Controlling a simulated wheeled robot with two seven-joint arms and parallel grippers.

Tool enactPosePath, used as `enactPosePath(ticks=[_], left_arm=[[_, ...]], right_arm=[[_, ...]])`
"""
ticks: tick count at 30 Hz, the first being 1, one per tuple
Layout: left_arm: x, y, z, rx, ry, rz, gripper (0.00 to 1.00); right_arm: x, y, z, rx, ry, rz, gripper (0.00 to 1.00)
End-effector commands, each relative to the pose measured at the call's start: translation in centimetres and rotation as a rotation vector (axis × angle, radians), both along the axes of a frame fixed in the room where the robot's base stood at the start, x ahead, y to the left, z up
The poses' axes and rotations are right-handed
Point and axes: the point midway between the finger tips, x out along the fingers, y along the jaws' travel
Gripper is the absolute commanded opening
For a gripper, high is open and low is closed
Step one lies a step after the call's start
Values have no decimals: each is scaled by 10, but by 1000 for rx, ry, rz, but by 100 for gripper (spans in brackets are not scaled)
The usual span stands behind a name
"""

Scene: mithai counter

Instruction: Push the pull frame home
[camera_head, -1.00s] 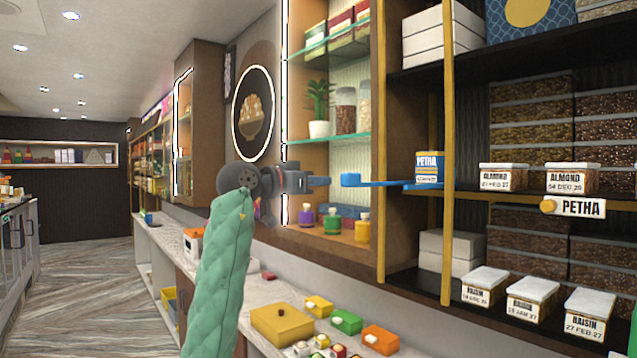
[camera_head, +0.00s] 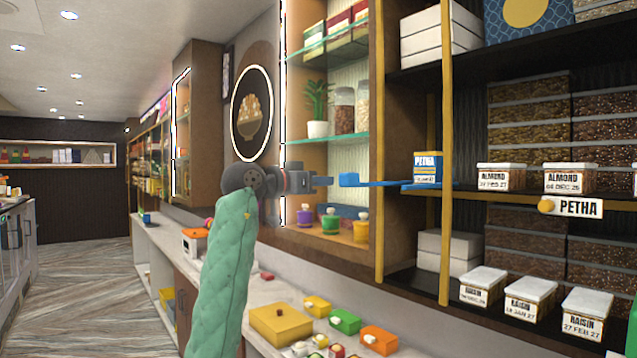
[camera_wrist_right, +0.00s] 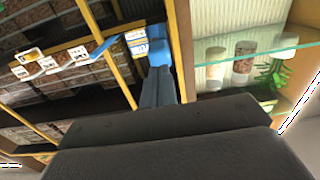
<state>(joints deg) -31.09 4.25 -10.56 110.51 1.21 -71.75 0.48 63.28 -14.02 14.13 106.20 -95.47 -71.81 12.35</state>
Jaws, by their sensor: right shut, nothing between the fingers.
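The blue pull frame has a blocky end (camera_head: 349,180) and a thin bar (camera_head: 385,184) that runs to the PETHA box (camera_head: 428,166) on the middle shelf. The bar sticks out past the left side of the shelf. My right gripper (camera_head: 328,181) is shut and empty, its tips pointing at the blocky end with a small gap in the head view. In the wrist view the shut fingers (camera_wrist_right: 158,85) line up with the blue end (camera_wrist_right: 158,50); contact cannot be told there. My left gripper is out of view.
A yellow post (camera_head: 447,150) stands in front of the shelves, right of the PETHA box. Almond boxes (camera_head: 500,178) and a PETHA label (camera_head: 578,207) are further right. A lit cabinet with jars (camera_head: 344,108) is behind the gripper. Coloured boxes (camera_head: 344,321) lie on the counter below.

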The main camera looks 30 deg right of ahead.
Motion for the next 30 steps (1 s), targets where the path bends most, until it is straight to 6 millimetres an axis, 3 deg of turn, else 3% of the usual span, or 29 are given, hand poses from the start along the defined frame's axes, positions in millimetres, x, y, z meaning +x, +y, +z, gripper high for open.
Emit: enactPosePath(ticks=[30], left_arm=[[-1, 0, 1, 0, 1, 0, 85]], right_arm=[[3, -33, 0, 1, 0, 0, 0]])
